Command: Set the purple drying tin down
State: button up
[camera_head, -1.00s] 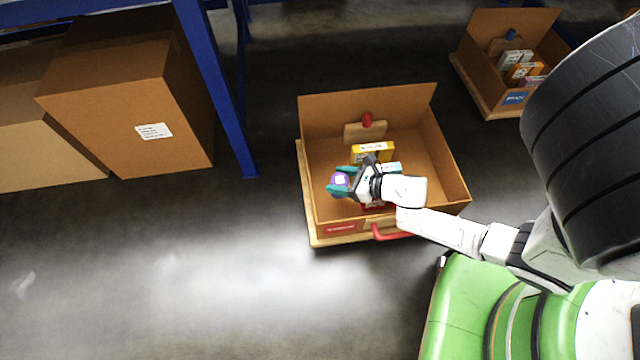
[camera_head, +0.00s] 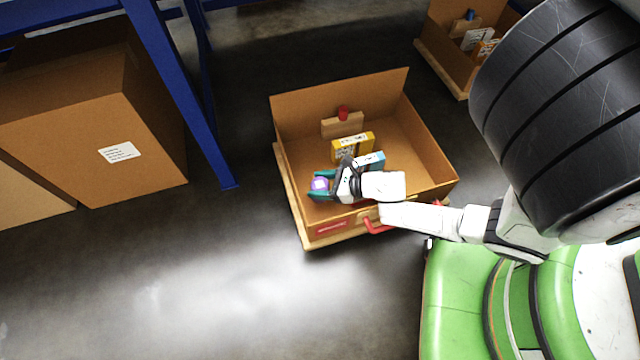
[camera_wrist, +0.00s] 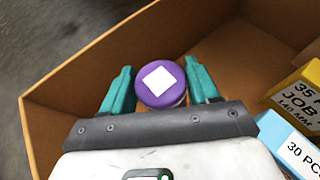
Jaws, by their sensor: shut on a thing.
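The purple drying tin (camera_wrist: 160,82) is a round purple can with a white square label on its lid. It sits between the two teal fingers of my gripper (camera_wrist: 160,90) in the wrist view, which are shut on it. In the head view the tin (camera_head: 320,183) is at the left side of the open cardboard box (camera_head: 425,150), within its walls, held by my gripper (camera_head: 321,186). Whether the tin's base touches the box floor is hidden.
A yellow carton (camera_head: 352,146) and a light blue carton (camera_head: 371,161) stand in the box, right of my gripper. A wooden block with a red knob (camera_head: 342,124) is at the back. The box's red handle (camera_head: 376,226) is in front. A blue rack post (camera_head: 185,100) stands left.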

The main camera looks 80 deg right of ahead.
jog(key=shift+f, duration=0.3)
jog(key=shift+s+a+f+b, duration=0.1)
jog(key=shift+f+b, duration=0.3)
jog(key=shift+b, duration=0.2)
jog(key=o, duration=1.1)
jog(key=shift+r, duration=0.1)
